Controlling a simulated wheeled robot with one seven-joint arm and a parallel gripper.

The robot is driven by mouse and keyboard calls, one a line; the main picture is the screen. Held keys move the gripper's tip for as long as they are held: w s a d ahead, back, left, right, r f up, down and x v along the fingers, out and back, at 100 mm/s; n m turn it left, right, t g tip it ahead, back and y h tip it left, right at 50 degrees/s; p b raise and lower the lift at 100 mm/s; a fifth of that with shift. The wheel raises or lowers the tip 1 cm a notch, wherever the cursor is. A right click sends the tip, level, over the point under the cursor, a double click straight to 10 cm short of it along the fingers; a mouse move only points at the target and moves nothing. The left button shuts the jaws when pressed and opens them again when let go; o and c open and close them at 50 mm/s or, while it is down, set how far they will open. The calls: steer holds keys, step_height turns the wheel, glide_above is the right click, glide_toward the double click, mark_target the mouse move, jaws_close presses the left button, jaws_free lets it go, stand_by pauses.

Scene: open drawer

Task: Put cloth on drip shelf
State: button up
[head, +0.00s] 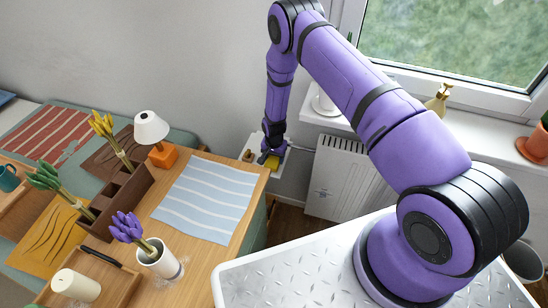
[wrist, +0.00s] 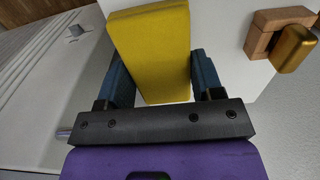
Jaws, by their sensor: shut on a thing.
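The yellow cloth (wrist: 150,45) looks like a thick flat block in the wrist view. My gripper (wrist: 160,72) is shut on it, with one blue finger along each side. In the head view my gripper (head: 268,156) is low by the wall, beyond the table's far right corner, with the yellow cloth (head: 272,163) at its tip. A small white shelf (head: 255,141), which appears to be the drip shelf, is right at the gripper. Its white surface (wrist: 238,75) shows behind the cloth in the wrist view. I cannot tell whether the cloth touches it.
A wooden piece with a gold block (wrist: 296,48) is at the right of the shelf in the wrist view. A white radiator (head: 338,178) stands right of the shelf. The wooden table holds a striped blue mat (head: 205,198), an orange-based lamp (head: 152,130) and a flower cup (head: 160,262).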

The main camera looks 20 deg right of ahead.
steer(key=shift+f, duration=0.6)
steer(key=o, duration=0.9)
steer(key=shift+r, duration=0.15)
